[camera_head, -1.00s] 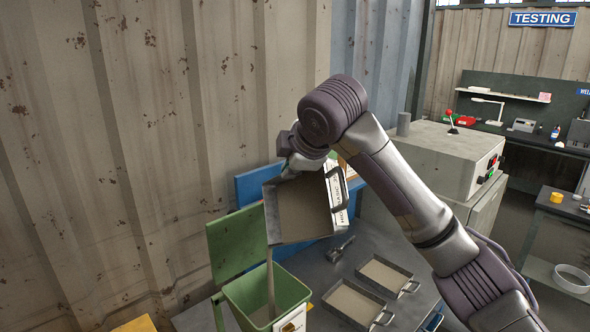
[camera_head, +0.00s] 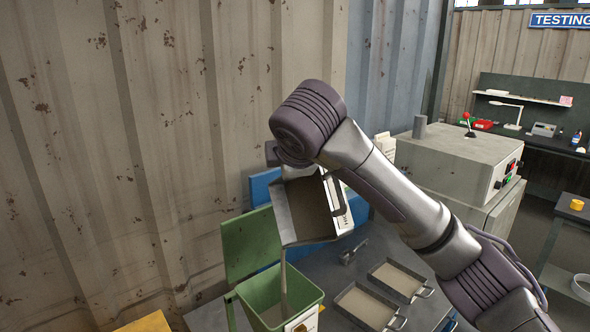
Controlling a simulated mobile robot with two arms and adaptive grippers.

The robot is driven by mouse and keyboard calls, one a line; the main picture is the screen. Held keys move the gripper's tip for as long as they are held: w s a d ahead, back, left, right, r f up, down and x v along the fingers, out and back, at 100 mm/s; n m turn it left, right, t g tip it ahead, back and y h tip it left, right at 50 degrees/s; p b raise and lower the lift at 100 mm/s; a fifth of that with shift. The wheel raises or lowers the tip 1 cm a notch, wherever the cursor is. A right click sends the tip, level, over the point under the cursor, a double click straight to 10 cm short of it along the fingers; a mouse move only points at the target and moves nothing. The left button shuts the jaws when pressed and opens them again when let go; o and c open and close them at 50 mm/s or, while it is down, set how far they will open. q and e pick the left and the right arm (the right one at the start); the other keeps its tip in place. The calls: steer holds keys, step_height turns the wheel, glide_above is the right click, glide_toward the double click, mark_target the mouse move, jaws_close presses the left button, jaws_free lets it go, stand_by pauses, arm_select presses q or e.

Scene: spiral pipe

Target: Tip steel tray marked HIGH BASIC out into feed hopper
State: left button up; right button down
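The steel tray (camera_head: 306,211) hangs in the air, tipped steeply with its open side toward me. A white label (camera_head: 338,199) with dark lettering is on its right side, too small to read. My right gripper (camera_head: 290,169) is at the tray's upper edge and holds it up; its fingers are mostly hidden behind the arm and tray. A thin grey-brown stream (camera_head: 284,281) falls from the tray's lower left corner into the open green feed hopper (camera_head: 255,298). The hopper's green lid (camera_head: 249,243) stands raised behind it. My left gripper is out of view.
Two shallow trays with tan contents, one at the back (camera_head: 400,280) and one in front (camera_head: 366,307), lie on the grey table right of the hopper. A metal tool (camera_head: 353,252) lies behind them. A grey machine (camera_head: 455,152) stands right; a corrugated wall (camera_head: 130,150) is close behind.

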steer(key=s+a+f+n+t+h+b, duration=0.1)
steer(key=s+a+f+n+t+h, duration=0.1)
steer(key=s+a, duration=0.3)
steer(key=shift+a+n+t+h, duration=0.7)
steer(key=shift+a+t+h, duration=0.2)
steer(key=shift+a, duration=1.1)
stand_by(0.4)
stand_by(0.5)
steer(key=shift+w+d+r+m+g+y+p, duration=0.15)
steer(key=shift+w+d+r+m+g+y, duration=0.4)
steer(key=shift+d, duration=0.65)
steer(key=shift+w+d+r+m+g+y+p, duration=0.25)
steer(key=shift+w+d+m+g+y, duration=0.35)
steer(key=shift+d, duration=0.65)
steer(key=shift+w+d+r+m+g+y+p, duration=0.1)
steer(key=shift+w+d+r+m+g+y, duration=0.25)
steer(key=shift+w+d, duration=0.65)
steer(key=shift+s+d, duration=0.2)
steer(key=shift+s, duration=0.05)
